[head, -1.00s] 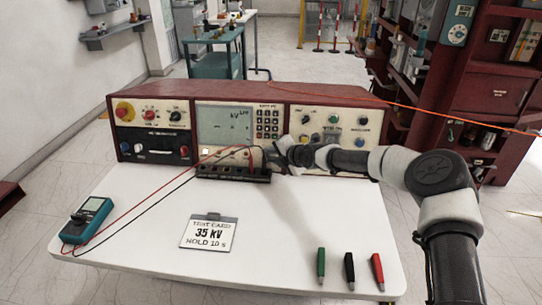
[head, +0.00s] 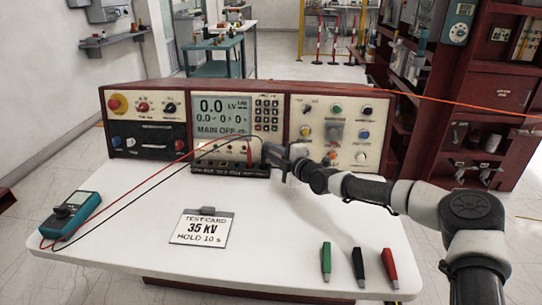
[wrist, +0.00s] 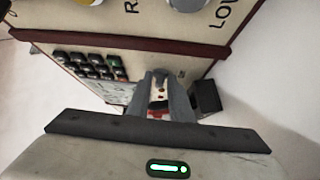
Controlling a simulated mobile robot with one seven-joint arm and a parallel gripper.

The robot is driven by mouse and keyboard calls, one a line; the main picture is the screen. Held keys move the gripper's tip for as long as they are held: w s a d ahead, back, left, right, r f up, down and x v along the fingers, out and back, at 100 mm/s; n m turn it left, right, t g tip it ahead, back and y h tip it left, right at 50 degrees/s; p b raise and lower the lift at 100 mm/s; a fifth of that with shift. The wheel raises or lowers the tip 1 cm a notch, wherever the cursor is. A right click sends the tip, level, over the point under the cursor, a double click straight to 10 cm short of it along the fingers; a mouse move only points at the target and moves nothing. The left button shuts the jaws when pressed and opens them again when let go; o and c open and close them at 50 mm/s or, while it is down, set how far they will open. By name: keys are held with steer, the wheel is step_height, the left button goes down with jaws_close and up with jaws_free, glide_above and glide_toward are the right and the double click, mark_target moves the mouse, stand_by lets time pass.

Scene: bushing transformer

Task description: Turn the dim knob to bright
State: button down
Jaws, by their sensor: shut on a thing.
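The dim knob is hidden in the head view behind my gripper (head: 267,152), at the console's lower middle, right of the screen and below the keypad (head: 267,112). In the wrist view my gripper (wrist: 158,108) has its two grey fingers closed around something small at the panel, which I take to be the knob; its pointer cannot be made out. The screen (head: 223,116) is lit and reads 0.0 kV and MAIN OFF in dark, clear letters. Part of the keypad (wrist: 90,65) shows beside the fingers in the wrist view.
A black terminal strip (head: 222,168) with red and black leads lies just below the screen. A teal meter (head: 72,212), a test card (head: 203,228) and three probes (head: 357,262) lie on the white table. The table's front middle is clear.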

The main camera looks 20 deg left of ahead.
steer(key=shift+f+m+t, duration=0.1)
steer(key=shift+m+t, duration=0.5)
steer(key=shift+m, duration=0.1)
steer(key=shift+f+m+y, duration=0.1)
steer(key=shift+m+y, duration=0.2)
steer(key=shift+t, duration=0.3)
steer(key=shift+d, duration=0.1)
steer(key=c, duration=1.8)
jaws_free()
steer(key=p+v, duration=0.3)
steer(key=v, duration=1.4)
steer(key=shift+s+d, duration=0.1)
steer(key=shift+d, duration=0.1)
